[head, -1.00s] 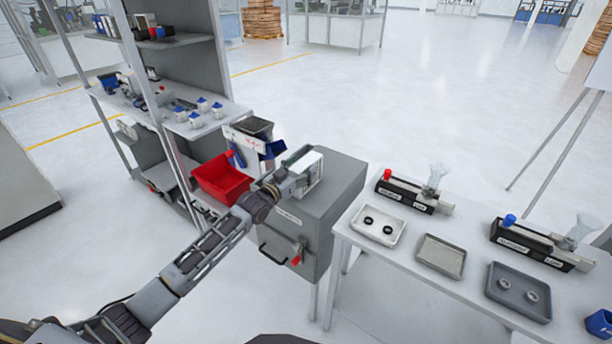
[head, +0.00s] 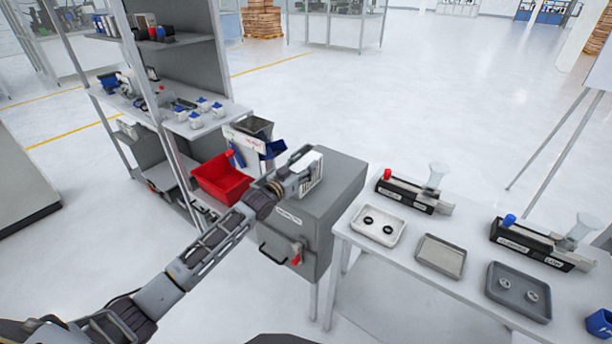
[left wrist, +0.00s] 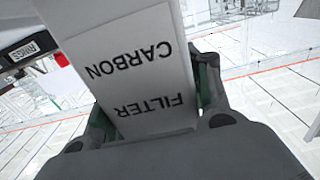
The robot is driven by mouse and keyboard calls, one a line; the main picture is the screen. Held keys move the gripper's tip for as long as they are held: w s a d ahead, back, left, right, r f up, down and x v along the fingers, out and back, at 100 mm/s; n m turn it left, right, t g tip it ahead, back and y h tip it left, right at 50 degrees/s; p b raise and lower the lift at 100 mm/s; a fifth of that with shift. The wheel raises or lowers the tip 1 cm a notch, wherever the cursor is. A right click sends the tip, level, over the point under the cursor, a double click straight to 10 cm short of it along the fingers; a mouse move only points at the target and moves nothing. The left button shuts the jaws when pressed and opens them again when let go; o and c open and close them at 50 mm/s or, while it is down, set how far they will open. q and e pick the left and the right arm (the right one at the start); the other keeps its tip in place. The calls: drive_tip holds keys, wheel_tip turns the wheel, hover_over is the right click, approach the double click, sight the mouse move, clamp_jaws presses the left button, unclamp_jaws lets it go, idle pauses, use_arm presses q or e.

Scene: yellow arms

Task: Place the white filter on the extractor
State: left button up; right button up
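The white filter (left wrist: 125,60) fills the middle of the left wrist view as a white block with the printed words CARBON FILTER. My left gripper (left wrist: 150,105) has a finger along each side of it and is shut on it. In the head view the white filter (head: 306,160) shows partly behind my left gripper (head: 300,180), over the top of a large grey cabinet (head: 344,190), which appears to be the extractor. Whether the filter touches the cabinet top cannot be told. The cabinet has a front label and a red-tipped handle. My right gripper is not in view.
A red bin (head: 222,180) stands left of the cabinet, near a shelf unit (head: 180,60). On the right, a white table (head: 400,258) carries trays with rings and two black fixtures with funnels. Open floor lies behind.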

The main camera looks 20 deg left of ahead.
use_arm(q)
drive_tip(key=c, duration=0.7)
drive_tip(key=shift+o, duration=0.2)
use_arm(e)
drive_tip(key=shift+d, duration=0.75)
use_arm(q)
drive_tip(key=shift+r, duration=0.1)
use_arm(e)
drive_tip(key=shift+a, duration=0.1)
use_arm(q)
drive_tip(key=shift+r, duration=0.45)
wheel_tip(320, 180, up, 8)
drive_tip(key=shift+f, duration=0.1)
drive_tip(key=shift+r, duration=0.6)
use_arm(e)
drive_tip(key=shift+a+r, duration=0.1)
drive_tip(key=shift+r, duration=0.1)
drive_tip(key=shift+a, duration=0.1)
